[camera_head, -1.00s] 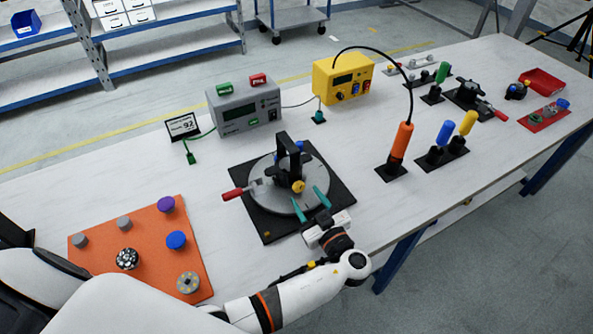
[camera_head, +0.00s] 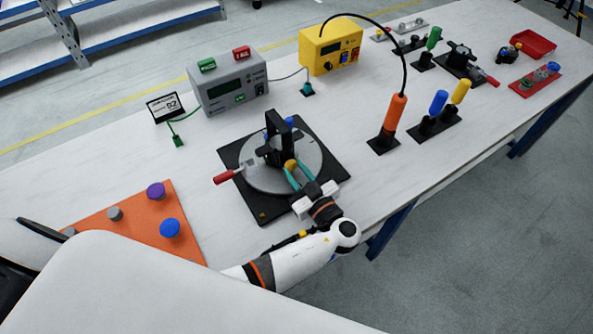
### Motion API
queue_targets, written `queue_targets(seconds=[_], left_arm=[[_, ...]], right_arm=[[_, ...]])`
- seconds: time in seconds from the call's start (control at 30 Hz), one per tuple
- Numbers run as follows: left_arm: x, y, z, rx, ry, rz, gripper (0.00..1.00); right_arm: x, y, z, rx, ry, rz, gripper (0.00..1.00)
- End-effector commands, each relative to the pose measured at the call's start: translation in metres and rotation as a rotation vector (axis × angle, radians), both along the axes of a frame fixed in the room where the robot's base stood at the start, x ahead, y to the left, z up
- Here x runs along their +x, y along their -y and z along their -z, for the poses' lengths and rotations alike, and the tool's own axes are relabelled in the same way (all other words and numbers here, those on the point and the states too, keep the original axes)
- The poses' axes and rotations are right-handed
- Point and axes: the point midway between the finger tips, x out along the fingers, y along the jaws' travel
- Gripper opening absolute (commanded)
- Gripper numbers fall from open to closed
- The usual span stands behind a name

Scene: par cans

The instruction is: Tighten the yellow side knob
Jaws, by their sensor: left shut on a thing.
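The yellow side knob (camera_head: 290,165) is on the near side of a black upright fixture (camera_head: 276,141) that stands on a round grey plate (camera_head: 258,181). The plate sits on a black square base (camera_head: 262,210). My left gripper (camera_head: 292,168) reaches in from the near side. Its teal fingers are shut on the yellow knob and hide part of its near side. A blue knob (camera_head: 289,121) shows on the far side of the fixture. My right gripper is not in view.
A red-handled clamp (camera_head: 225,177) sticks out left of the plate. An orange mat (camera_head: 137,222) with purple and blue knobs lies at left. A grey meter box (camera_head: 228,84) and yellow box (camera_head: 331,47) stand behind. An orange driver (camera_head: 394,121) stands upright at right.

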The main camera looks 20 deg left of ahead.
Motion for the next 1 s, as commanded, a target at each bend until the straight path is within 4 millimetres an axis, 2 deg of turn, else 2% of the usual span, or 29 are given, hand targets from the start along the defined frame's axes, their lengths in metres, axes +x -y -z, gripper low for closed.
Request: queue_targets(seconds=[0.37,1.0], left_arm=[[0.000,-0.001,0.002,0.065,-0.082,-0.002,0.05],[0.001,0.000,0.000,0.333,-0.420,-0.002,0.05]], right_arm=[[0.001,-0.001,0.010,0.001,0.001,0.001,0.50],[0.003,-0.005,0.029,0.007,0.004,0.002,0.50]])
